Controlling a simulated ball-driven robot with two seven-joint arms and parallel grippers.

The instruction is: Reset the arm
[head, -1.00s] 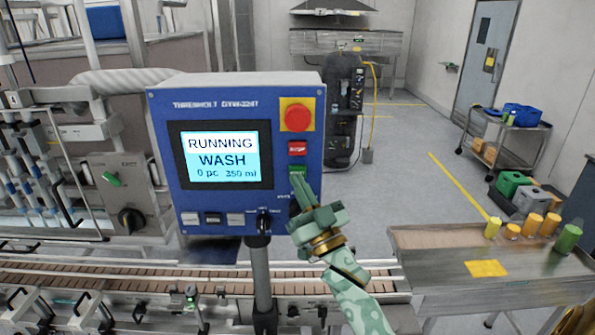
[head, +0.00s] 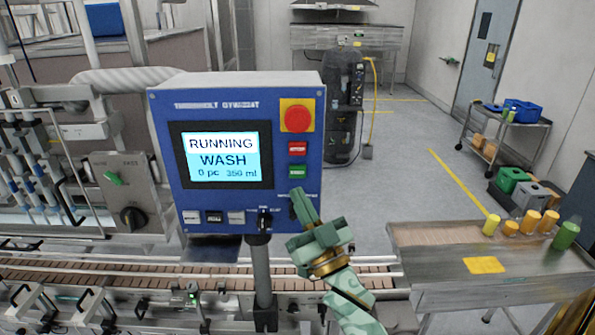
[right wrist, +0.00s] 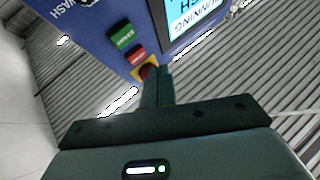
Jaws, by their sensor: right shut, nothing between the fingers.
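My right gripper (head: 302,198) is shut and empty. It is in front of the lower right part of the blue control panel (head: 218,90), below the green button (head: 297,172). Its arm comes up from the bottom of the head view. The panel screen (head: 226,160) reads RUNNING, WASH, 0 pc, 350 ml. A red emergency stop (head: 297,117) and a smaller red button (head: 297,149) sit above the green one. In the right wrist view, the shut fingers (right wrist: 160,80) point towards the panel, apparently without contact. My left gripper is not in view.
The panel stands on a grey post (head: 261,270) before the conveyor (head: 130,272). A steel table (head: 500,262) on the right bears several yellow and green containers. A cart (head: 510,140) stands further back. The floor between (head: 400,190) is clear.

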